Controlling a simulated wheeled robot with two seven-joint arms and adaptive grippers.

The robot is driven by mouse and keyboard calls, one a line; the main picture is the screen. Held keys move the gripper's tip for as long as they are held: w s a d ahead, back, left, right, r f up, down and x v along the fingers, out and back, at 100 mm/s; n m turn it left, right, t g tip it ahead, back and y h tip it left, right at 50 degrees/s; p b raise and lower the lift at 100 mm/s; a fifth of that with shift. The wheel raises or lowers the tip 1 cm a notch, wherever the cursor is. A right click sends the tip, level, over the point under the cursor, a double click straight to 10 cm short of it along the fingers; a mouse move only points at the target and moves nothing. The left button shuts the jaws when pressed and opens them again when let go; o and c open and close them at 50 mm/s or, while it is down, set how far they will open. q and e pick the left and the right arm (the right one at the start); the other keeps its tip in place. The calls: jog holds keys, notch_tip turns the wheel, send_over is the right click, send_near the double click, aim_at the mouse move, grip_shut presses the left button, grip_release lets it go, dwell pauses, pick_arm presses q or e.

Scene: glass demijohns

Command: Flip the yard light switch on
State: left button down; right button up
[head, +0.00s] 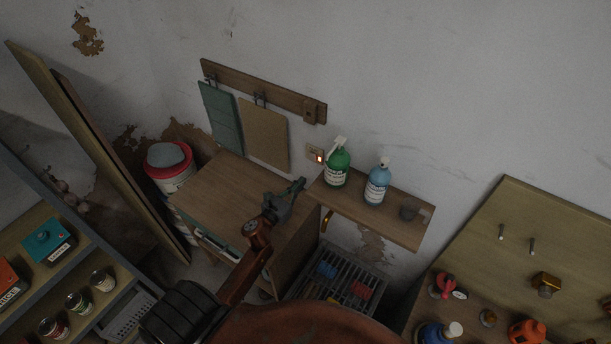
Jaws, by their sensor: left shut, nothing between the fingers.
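A small switch plate (316,155) is on the wall, just left of the green spray bottle. A small orange-red glow shows on it; the rocker's position is too small to read. My left gripper (297,187) is shut and empty. In the picture it lies below and a little left of the switch, over the right part of the wooden cabinet top, apart from the switch. My right gripper is not in view.
Two clipboard-like boards hang from a wooden rail (262,90) above the cabinet (215,190). A crate (335,275) stands below the shelf.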

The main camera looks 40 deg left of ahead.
pick_arm(q)
jog(key=s, duration=0.3)
jog(key=s+f+b, duration=0.1)
jog(key=s, duration=0.1)
jog(key=shift+s+a, duration=0.15)
jog(key=shift+s, duration=0.1)
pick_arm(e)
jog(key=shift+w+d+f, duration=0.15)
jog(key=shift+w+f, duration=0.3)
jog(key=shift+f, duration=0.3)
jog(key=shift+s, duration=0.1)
